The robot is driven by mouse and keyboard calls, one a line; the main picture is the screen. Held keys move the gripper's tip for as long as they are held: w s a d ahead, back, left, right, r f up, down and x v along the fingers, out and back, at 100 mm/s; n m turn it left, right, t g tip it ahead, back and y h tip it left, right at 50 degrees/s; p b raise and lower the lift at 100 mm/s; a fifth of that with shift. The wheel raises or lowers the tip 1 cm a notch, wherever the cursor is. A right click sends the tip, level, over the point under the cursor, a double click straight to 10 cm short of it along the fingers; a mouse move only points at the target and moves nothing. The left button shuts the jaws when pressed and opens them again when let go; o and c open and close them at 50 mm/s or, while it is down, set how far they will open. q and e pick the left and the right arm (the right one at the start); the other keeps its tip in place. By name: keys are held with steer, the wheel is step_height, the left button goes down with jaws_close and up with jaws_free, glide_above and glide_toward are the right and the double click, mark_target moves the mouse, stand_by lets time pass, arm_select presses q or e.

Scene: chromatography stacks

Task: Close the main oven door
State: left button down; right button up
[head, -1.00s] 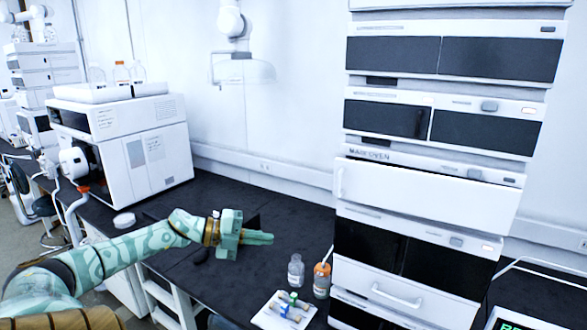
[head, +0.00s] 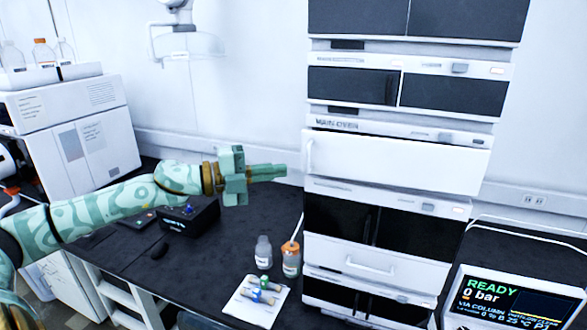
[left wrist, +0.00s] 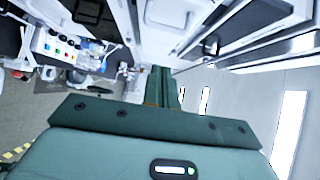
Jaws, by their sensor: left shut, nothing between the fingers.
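The main oven (head: 345,124) is the labelled module midway up the instrument stack. Its white door (head: 400,160) has a vertical handle (head: 309,155) at its left edge. The door seems to stand out slightly from the stack's front; how far it is open I cannot tell. My left gripper (head: 284,171) is shut and empty, just left of the handle in the picture, its fingers pointing right towards the door. I cannot tell its depth from the door. In the left wrist view the shut fingers (left wrist: 162,88) point towards pale instrument fronts. My right gripper is not in view.
A clear bottle (head: 263,252) and an orange-capped bottle (head: 290,260) stand at the stack's left foot, beside a white tray (head: 240,300) with small coloured parts. A black box (head: 190,215) sits behind my left arm. A display (head: 515,300) reads READY at lower right.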

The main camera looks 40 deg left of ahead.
arm_select(q)
steer(key=w+p, duration=0.1)
steer(key=w, duration=0.2)
steer(key=w+d+p, duration=0.1)
steer(key=w, duration=0.1)
steer(key=shift+w, duration=0.4)
